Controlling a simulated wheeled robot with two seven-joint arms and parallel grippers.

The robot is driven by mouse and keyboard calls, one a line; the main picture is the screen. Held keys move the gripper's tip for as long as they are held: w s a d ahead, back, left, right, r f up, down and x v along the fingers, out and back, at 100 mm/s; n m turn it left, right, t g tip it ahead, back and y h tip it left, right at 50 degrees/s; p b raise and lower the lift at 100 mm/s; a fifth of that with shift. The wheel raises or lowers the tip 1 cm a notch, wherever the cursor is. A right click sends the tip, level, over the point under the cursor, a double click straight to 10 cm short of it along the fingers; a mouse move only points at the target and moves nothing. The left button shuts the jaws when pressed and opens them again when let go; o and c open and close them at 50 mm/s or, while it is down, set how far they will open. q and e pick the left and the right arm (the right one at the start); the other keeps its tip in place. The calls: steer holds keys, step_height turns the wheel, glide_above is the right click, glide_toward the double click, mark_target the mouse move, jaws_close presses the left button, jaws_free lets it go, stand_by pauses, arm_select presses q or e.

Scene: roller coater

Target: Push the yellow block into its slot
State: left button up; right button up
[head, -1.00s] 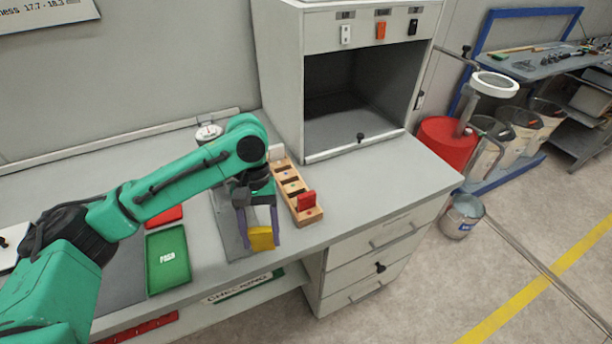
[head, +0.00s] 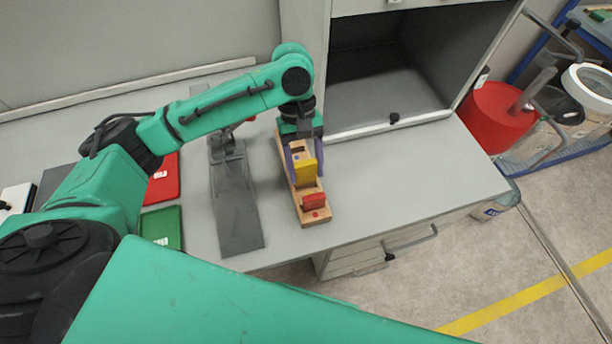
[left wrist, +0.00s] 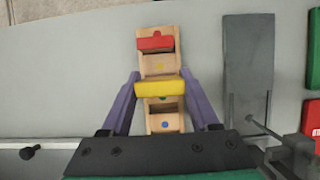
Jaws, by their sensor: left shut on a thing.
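The yellow block (head: 305,172) is between the purple fingers of my left gripper (head: 305,160), which is shut on it. In the left wrist view, the yellow block (left wrist: 160,88) lies across the wooden rack (left wrist: 170,102), with a finger at each end. The wooden rack (head: 316,218) has slots with coloured dots. A yellow dot (left wrist: 158,66) shows just beyond the block, and a blue dot (left wrist: 164,124) shows on the gripper's side. I cannot tell if the block touches the rack. A red block (head: 315,201) stands at the rack's near end. My right gripper is not in view.
A grey metal stand (head: 236,205) lies left of the rack. Red (head: 162,180) and green (head: 161,226) trays lie farther left. An open grey cabinet (head: 385,85) stands behind. The bench top (head: 415,170) is clear to the right.

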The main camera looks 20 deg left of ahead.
mark_target(306, 182)
arm_select(q)
step_height(306, 182, down, 3)
steer(key=shift+w+r, duration=0.1)
steer(key=shift+r, duration=0.05)
steer(key=x, duration=0.2)
steer(key=shift+a+f, duration=0.1)
steer(key=shift+f, duration=0.2)
jaws_close()
steer(key=o, duration=1)
jaws_free()
steer(key=shift+f, duration=0.1)
steer(key=o, duration=0.4)
steer(key=shift+w+a, duration=0.1)
steer(key=shift+w, duration=0.15)
steer(key=shift+c, duration=0.2)
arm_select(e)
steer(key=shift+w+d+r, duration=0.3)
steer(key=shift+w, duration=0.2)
